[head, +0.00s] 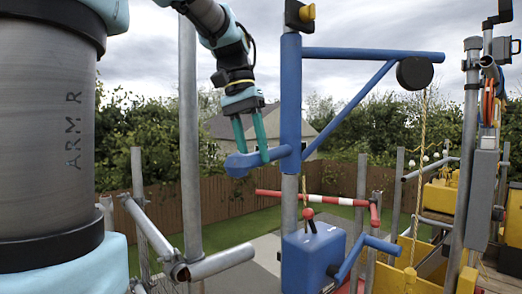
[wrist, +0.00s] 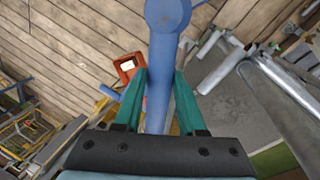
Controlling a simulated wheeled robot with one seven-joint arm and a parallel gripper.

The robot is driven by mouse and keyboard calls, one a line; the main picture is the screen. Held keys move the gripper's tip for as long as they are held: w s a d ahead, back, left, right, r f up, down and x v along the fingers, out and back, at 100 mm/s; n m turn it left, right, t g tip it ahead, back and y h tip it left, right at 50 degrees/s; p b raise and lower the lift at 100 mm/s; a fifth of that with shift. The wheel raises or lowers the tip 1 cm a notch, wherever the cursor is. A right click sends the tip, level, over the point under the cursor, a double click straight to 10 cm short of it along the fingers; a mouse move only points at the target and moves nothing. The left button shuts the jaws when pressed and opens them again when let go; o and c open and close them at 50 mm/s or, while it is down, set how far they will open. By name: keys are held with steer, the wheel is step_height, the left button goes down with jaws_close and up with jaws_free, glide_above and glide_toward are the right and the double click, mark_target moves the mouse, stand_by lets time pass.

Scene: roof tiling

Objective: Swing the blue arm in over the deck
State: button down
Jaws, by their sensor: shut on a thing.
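The blue arm (head: 375,54) is a jib on a blue sleeve (head: 291,95) around an upright grey pole, with a diagonal brace below. It points right in the head view, with a dark round wheel (head: 414,72) at its tip and a rope (head: 421,140) hanging from it. A short blue handle (head: 279,153) sticks out left from the sleeve's lower end. My gripper (head: 252,156) has its teal fingers on either side of this handle and is shut on it. In the wrist view the blue bar (wrist: 158,110) runs between the fingers.
A blue winch box (head: 312,262) with a crank sits lower on the pole. A red-and-white rail (head: 310,197) crosses behind. Grey scaffold tubes (head: 190,130) stand left, close to my arm. Yellow bins (head: 440,196) and more poles stand right. The wrist view shows wooden planks (wrist: 70,40).

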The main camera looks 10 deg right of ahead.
steer(key=shift+w+a, duration=0.15)
stand_by(0.4)
steer(key=c, duration=0.5)
jaws_free()
steer(key=shift+r, duration=0.1)
steer(key=b+v, duration=0.1)
steer(key=v, duration=0.9)
steer(key=shift+r, duration=0.35)
